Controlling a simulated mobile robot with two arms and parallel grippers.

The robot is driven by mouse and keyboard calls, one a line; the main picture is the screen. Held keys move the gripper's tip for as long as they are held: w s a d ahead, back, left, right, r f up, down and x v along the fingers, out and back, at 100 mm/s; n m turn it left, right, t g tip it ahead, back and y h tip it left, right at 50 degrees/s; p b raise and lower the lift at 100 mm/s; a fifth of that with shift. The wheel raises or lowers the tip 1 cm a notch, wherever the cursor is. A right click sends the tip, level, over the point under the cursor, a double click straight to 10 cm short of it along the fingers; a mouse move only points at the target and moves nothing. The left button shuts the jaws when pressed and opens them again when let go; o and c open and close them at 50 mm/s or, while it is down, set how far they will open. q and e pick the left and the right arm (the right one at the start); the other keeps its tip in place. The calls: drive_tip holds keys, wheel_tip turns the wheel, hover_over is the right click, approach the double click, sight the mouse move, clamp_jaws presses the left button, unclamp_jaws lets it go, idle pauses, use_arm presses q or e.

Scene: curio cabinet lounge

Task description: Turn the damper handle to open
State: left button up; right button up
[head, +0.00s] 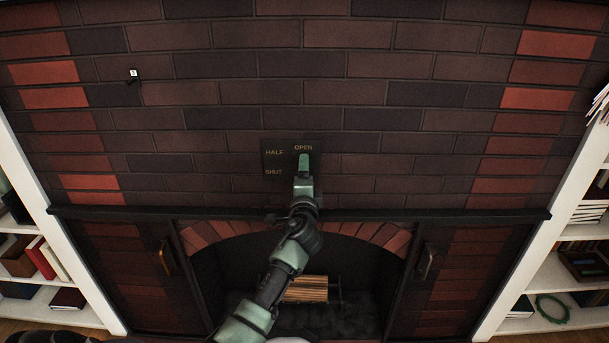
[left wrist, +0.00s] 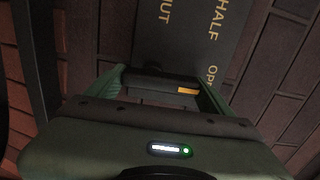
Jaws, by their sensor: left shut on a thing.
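The dark damper plate (head: 270,162) is fixed to the brick chimney breast above the mantel, with the labels HALF, OPEN and SHUT. My left gripper (head: 304,164) is at the plate's right part, just below OPEN, and hides the damper handle in the head view. In the left wrist view the handle is a dark bar (left wrist: 150,84) with a yellow mark, between the two green fingers, which are shut on it. Its yellow-marked end points toward the OPEN label. The plate (left wrist: 185,50) shows behind it, with its lettering partly cut off or covered. My right gripper is not in view.
A dark mantel shelf (head: 130,214) runs below the plate. The fireplace below holds a log stack (head: 306,290). Brass handles (head: 426,262) flank the opening. A small hook with a tag (head: 133,76) is on the wall at upper left. White bookcases (head: 550,270) stand at both sides.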

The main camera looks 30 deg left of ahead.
use_arm(q)
drive_tip(key=shift+a+r, duration=0.2)
drive_tip(key=shift+a, duration=0.05)
idle(0.3)
drive_tip(key=o, duration=1.1)
drive_tip(key=shift+o, duration=1)
drive_tip(key=shift+f, duration=0.2)
drive_tip(key=shift+s+d, duration=0.3)
drive_tip(key=shift+s, duration=0.1)
drive_tip(key=v, duration=0.6)
drive_tip(key=shift+s+b, duration=0.3)
drive_tip(key=shift+d, duration=0.1)
